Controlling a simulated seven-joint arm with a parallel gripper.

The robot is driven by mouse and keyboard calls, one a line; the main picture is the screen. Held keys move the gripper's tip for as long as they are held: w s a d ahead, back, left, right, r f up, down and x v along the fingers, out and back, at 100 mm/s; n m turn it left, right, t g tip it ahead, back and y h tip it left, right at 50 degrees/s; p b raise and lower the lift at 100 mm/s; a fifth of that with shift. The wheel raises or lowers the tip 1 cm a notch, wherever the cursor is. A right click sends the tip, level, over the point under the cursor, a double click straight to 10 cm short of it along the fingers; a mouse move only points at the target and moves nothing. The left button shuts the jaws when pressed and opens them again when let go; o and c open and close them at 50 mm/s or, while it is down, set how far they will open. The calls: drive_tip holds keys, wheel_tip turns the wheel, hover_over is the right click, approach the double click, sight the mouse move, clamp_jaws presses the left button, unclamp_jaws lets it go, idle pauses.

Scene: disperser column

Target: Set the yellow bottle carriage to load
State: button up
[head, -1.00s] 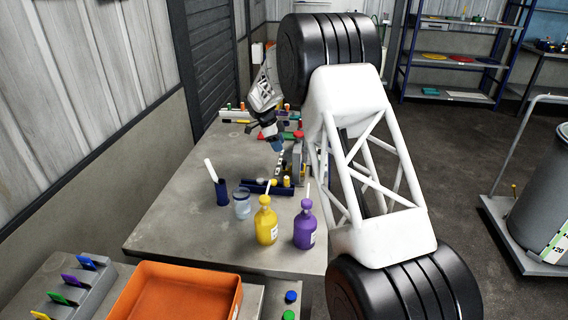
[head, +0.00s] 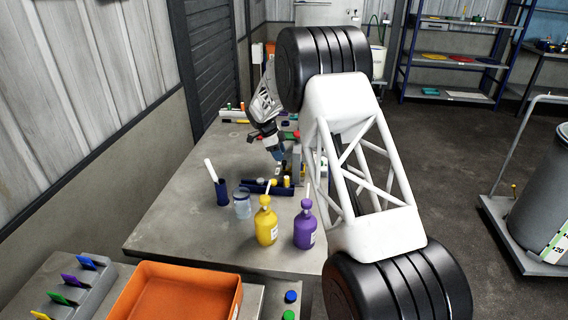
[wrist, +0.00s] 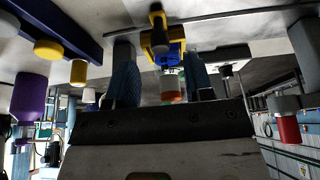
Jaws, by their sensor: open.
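My gripper (head: 277,159) reaches down over the far part of the bench. In the wrist view its two blue fingers (wrist: 158,58) stand apart with a gap between them. A yellow block with blue sides (wrist: 161,40), which looks like the yellow bottle carriage, shows beyond the fingertips, roughly in line with the gap. A small jar with an orange-red band (wrist: 170,87) shows between the fingers. I cannot tell whether the fingers touch either one. In the head view the carriage is too small and too covered by my arm to make out, and its setting cannot be read.
A yellow pump bottle (head: 266,224) and a purple one (head: 305,226) stand at the bench's near side. A dark blue rack (head: 262,188), a glass jar (head: 242,205) and a blue cup (head: 222,193) stand behind them. An orange tray (head: 185,290) is in front. The bench's left side is clear.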

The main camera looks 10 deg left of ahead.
sight(284, 161)
drive_tip(key=shift+x, duration=2.6)
clamp_jaws()
